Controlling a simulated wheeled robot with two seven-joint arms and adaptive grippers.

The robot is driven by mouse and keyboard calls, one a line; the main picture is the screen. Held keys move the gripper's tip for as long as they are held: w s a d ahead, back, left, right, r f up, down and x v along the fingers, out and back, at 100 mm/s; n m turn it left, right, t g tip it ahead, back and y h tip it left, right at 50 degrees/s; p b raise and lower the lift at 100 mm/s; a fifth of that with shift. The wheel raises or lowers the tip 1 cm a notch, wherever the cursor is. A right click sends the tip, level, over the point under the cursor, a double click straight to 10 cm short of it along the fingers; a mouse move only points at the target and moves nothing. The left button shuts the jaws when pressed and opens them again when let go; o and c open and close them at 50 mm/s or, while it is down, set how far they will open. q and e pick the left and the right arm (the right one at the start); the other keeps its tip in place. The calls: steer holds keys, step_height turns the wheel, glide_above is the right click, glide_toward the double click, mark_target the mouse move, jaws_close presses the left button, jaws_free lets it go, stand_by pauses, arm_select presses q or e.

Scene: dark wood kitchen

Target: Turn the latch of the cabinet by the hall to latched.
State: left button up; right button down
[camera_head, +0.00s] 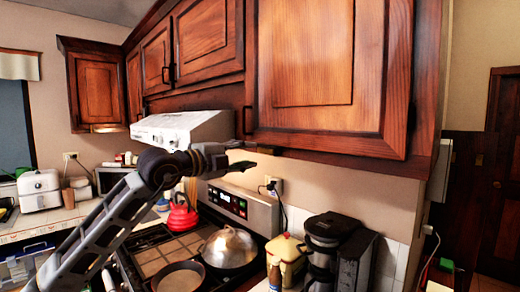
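The cabinet by the hall is the large wooden wall cabinet at the right, with its door (325,125) facing me and a dark handle (246,120) on the door's left side. My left gripper (250,157) is just below the door's lower left corner, pointing right. Its fingers look spread apart, with nothing visible between them. A small dark piece (268,151) shows at the cabinet's bottom edge by the fingertips; I cannot tell whether it is the latch or part of my gripper. The latch's position cannot be made out. My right gripper is not in view.
Below my arm are the stove with a red kettle (183,214), a domed lid (230,248) and a pan (180,278). A coffee maker (330,245) stands at the right on the counter. A wooden door (500,180) is at the far right.

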mark_target(264, 152)
arm_select(q)
steer(key=shift+p+x, duration=1.05)
steer(key=shift+x, duration=2.15)
steer(key=shift+f, duration=0.1)
steer(key=shift+c, duration=0.4)
jaws_close()
